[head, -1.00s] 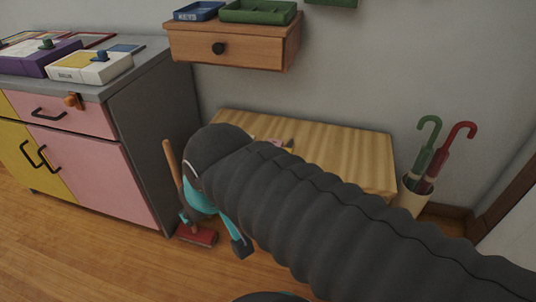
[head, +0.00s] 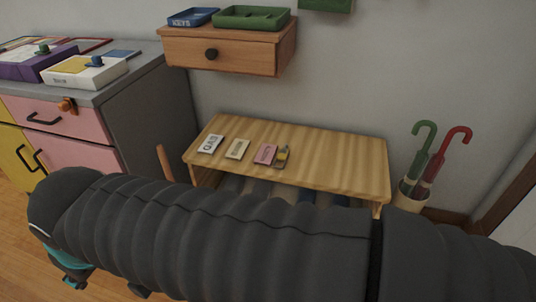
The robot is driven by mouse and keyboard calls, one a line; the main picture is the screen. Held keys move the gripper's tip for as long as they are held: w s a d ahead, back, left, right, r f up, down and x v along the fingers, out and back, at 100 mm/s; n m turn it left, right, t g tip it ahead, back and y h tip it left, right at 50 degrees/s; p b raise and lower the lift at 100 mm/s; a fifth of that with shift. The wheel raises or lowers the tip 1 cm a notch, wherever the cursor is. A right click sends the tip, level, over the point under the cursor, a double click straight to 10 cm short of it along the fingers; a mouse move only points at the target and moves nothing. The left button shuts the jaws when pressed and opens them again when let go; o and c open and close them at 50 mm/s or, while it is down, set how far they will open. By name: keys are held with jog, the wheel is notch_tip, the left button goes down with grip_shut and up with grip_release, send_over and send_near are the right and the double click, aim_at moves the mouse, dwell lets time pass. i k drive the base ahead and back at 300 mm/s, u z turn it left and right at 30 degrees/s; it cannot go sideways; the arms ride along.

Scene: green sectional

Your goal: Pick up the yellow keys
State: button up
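A small dark item with a yellow part (head: 282,156) lies on the wooden bench, at the right end of a row of small cards. It may be the yellow keys, but it is too small to be sure. My gripper (head: 107,287) is at the lower left of the head view, low over the floor and well left of the bench. Its two fingertips show apart, with nothing seen between them. My arm hides most of the gripper and the lower front of the bench.
The wooden bench (head: 340,165) also bears a white card (head: 210,144), a beige card (head: 237,149) and a pink card (head: 265,154). Above it, a wall drawer (head: 250,55) holds a blue tray marked KEYS (head: 192,17) and a green tray (head: 252,17). An umbrella stand (head: 410,196) is at the right.

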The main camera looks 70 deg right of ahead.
aim_at(283, 152)
jog(key=i, duration=0.4)
jog(key=z, duration=4.45)
jog(key=k, duration=1)
jog(key=u, duration=1.5)
jog(key=i, duration=0.5)
